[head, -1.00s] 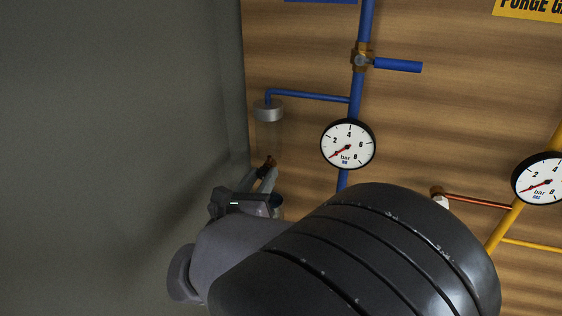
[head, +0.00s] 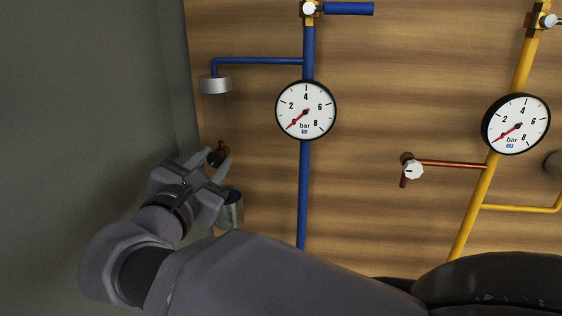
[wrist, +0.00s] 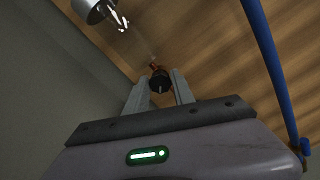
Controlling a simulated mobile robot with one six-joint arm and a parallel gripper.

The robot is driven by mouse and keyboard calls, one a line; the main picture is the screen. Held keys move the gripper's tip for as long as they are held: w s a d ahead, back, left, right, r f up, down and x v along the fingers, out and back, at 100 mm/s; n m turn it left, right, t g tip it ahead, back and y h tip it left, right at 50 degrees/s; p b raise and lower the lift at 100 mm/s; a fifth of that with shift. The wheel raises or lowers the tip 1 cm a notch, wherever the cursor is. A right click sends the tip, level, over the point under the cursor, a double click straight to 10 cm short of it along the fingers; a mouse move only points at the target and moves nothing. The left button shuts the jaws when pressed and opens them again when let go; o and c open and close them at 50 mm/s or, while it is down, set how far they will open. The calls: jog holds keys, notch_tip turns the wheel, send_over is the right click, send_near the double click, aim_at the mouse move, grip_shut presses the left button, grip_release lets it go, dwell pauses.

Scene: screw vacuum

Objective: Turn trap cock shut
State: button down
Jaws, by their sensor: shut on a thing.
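The trap cock shows as a black knob (head: 217,157) on a copper-coloured fitting (head: 221,145), low at the left of the wooden panel. My gripper (head: 214,161) reaches up to it from below left, its two fingers on either side of the knob and shut on it. In the wrist view the black knob (wrist: 160,82) sits between the fingertips (wrist: 163,79), with a light mark on its face. The fingers hide part of the cock.
A metal cap (head: 215,84) on a blue branch pipe (head: 255,61) hangs above. A metal-rimmed cup (head: 230,209) is just below right of my gripper. A blue pipe (head: 304,195) with a gauge (head: 306,110) stands to the right. A grey wall (head: 90,100) is close on the left.

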jog(key=shift+r+m+b, duration=0.1)
jog(key=shift+m+b, duration=0.3)
jog(key=c, duration=1.3)
grip_release()
jog(key=shift+o, duration=1.2)
jog(key=shift+w, duration=0.3)
jog(key=shift+s, duration=0.1)
jog(key=s+a, duration=0.1)
jog(key=s, duration=1.6)
jog(key=shift+s+a+b, duration=0.2)
jog(key=shift+b, duration=0.1)
